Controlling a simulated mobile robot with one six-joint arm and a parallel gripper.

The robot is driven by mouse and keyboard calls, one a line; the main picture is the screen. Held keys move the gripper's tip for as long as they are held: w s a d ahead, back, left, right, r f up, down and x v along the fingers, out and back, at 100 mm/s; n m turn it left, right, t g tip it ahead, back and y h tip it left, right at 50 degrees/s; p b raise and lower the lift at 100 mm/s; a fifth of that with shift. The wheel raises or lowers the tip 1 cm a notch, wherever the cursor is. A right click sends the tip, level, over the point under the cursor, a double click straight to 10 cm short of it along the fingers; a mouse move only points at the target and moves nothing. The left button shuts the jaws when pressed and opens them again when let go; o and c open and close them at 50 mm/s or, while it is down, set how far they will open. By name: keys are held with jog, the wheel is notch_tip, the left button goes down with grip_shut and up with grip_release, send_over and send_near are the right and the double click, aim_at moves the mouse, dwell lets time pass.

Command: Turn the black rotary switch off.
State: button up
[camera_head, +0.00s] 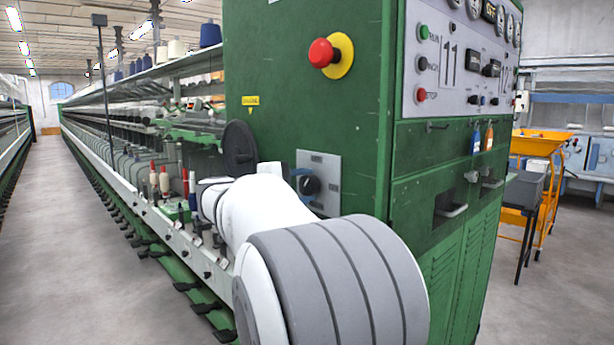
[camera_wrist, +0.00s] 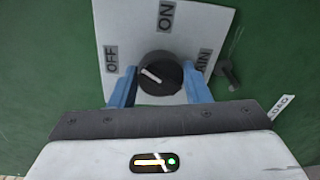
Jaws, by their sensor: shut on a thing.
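The black rotary switch (camera_wrist: 158,74) sits on a light plate (camera_wrist: 215,28) with labels OFF, ON and a partly covered one that seems to read MAIN. Its white mark points up and left, roughly toward the OFF label (camera_wrist: 111,59). My gripper (camera_wrist: 160,84) has its two blue fingers on either side of the knob, shut on it. In the head view, the switch (camera_head: 310,186) shows beside my white and grey arm on the green cabinet's side. My arm hides most of the gripper there.
A red emergency button (camera_head: 321,53) on a yellow base is above the switch plate on the green cabinet (camera_head: 290,110). A dark disc (camera_head: 239,147) and bobbins stand left of my arm. A small dark knob (camera_wrist: 229,73) is right of the plate. Open floor lies left.

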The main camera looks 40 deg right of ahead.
jog(key=n+p, duration=0.4)
jog(key=shift+w+a+n+g, duration=0.1)
jog(key=shift+n+g, duration=0.2)
jog(key=shift+f+n+p, duration=0.2)
jog(key=shift+n+p, duration=0.4)
jog(key=shift+p, duration=0.25)
jog(key=o, duration=1)
jog(key=shift+r, duration=0.1)
jog(key=shift+c, duration=0.2)
jog(key=shift+a, duration=0.1)
jog(key=a, duration=0.7)
jog(key=shift+s+a+r, duration=0.3)
jog(key=shift+a+r, duration=0.05)
